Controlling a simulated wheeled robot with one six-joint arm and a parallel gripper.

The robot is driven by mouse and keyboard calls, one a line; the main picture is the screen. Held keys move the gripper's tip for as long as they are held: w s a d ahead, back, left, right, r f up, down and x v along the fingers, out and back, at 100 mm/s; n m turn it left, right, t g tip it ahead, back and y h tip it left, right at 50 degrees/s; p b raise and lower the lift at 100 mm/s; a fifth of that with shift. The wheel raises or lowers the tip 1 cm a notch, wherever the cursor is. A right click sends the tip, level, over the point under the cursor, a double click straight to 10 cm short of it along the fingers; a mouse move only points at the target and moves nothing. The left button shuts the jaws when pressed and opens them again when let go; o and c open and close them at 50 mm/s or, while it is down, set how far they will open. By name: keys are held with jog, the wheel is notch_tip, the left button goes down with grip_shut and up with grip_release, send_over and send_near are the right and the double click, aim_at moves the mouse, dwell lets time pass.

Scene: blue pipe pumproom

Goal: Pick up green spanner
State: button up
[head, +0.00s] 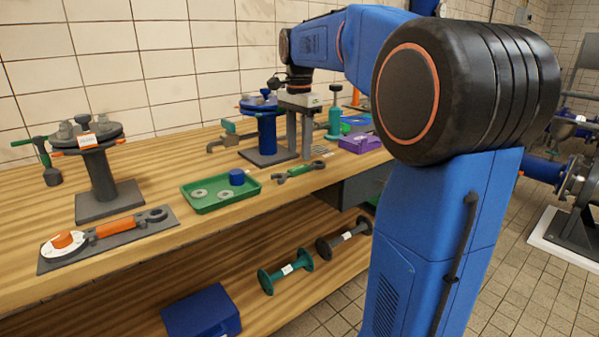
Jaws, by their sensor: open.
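The green spanner (300,172) lies on the wooden bench, near its front edge, just right of a green tray. It has grey-looking jaw ends and a green shaft. My gripper (307,152) points down above the bench, behind and slightly right of the spanner. Its fingers are apart and I see nothing between them. The gripper is not touching the spanner. The fingertips are close to the bench top; their exact height is hard to tell.
The green tray (208,207) holds washers and a blue cylinder. A blue valve stand (267,135) stands just left of my gripper. A purple tray (362,143) and teal tool (334,122) are to the right. An orange-handled tool (115,227) lies front left. White tiled wall behind.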

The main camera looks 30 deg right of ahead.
aim_at(300, 167)
jog(key=shift+w+d+f, duration=0.1)
jog(key=shift+f, duration=1.2)
jog(key=shift+d+f, duration=0.1)
jog(key=shift+f, duration=1.2)
jog(key=shift+c, duration=0.6)
grip_shut()
